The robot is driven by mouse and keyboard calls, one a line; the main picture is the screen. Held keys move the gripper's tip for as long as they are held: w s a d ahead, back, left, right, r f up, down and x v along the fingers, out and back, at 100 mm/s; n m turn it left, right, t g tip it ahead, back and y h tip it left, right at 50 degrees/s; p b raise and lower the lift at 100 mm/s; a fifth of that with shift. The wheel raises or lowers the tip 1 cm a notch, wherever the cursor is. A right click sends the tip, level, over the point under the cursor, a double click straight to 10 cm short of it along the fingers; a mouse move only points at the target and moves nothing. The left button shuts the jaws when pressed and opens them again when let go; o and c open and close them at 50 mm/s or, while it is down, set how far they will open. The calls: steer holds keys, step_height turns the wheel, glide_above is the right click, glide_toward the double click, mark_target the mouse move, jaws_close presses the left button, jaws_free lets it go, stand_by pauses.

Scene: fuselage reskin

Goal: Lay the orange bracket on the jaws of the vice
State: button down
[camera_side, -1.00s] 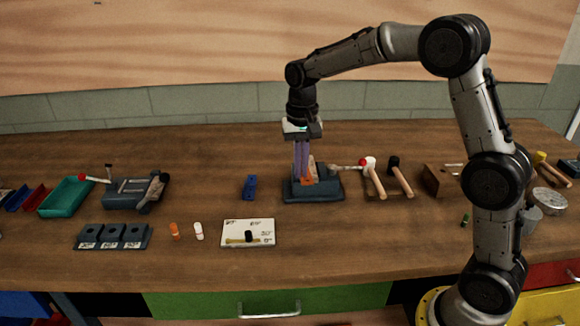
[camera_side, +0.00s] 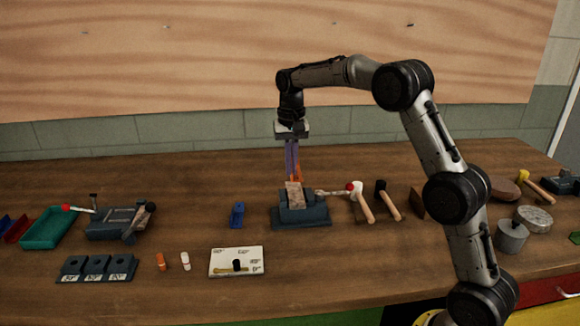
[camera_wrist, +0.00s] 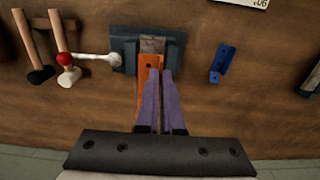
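The blue-grey vice (camera_side: 313,215) stands mid-bench, with a brownish block-like part (camera_side: 294,195) at its jaws. It also shows at the top of the wrist view (camera_wrist: 176,52). My gripper (camera_side: 292,178) points down just above and behind the vice, its purple fingers close together. The orange bracket (camera_side: 299,172) is at the fingers, above the vice. In the wrist view the bracket (camera_wrist: 148,78) is a long strip with a hole, beside and partly behind my fingers (camera_wrist: 160,72), its end overlapping the jaws. The fingers appear shut on it; the exact contact is hidden.
A blue bracket (camera_side: 238,214) lies left of the vice. A red-and-white tool (camera_side: 335,191) and hammers (camera_side: 386,200) lie close on the right. A white marked board (camera_side: 236,262) is in front. A second vice-like fixture (camera_side: 118,222) and teal tray (camera_side: 50,228) stand left.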

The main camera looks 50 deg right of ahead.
steer(key=shift+f, duration=2.8)
steer(key=shift+f, duration=0.75)
steer(key=c, duration=1)
jaws_free()
